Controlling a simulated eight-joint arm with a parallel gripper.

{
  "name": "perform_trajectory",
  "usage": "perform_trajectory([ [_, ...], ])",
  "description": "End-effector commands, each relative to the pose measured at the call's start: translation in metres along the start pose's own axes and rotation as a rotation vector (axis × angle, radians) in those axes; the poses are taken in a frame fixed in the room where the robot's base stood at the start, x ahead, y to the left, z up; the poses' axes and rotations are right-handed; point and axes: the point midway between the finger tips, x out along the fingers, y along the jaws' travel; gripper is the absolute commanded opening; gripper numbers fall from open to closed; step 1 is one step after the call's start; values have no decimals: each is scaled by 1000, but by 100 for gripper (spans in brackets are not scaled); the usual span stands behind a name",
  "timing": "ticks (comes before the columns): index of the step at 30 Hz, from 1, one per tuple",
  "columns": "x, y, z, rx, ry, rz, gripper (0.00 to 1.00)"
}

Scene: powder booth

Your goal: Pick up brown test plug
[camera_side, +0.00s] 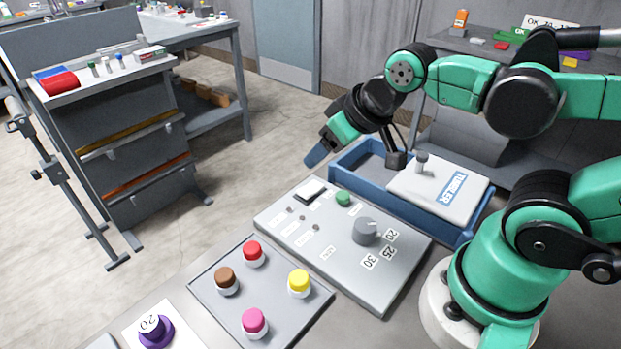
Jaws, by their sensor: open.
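The brown test plug (225,276) stands upright on the left side of a grey tray (318,303), a brown cap on a white base. A red plug (252,251), a yellow plug (299,281) and a pink plug (254,321) share the tray. My gripper (316,157) is open and empty. It is in the air above the far end of the control panel, up and to the right of the brown plug and well apart from it. The gap between its fingers is hard to make out from this side.
The control panel (290,258) with a grey knob (366,231) and a green button (343,198) lies behind the tray. A blue bin (460,236) with a white lid labelled TUMBLER (408,186) stands beyond. A purple ring-shaped item (157,336) marked 20 sits at front left.

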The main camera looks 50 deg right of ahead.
Motion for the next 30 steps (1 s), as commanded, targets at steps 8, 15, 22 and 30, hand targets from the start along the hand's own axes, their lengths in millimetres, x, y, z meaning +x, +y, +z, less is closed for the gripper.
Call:
perform_trajectory([
  [8,19,-60,-16,-121,-174,-94,54],
  [15,51,-138,-4,-272,-373,-141,54],
  [22,69,-178,17,-355,-473,-140,54],
  [30,88,-184,29,-365,-487,-137,54],
])
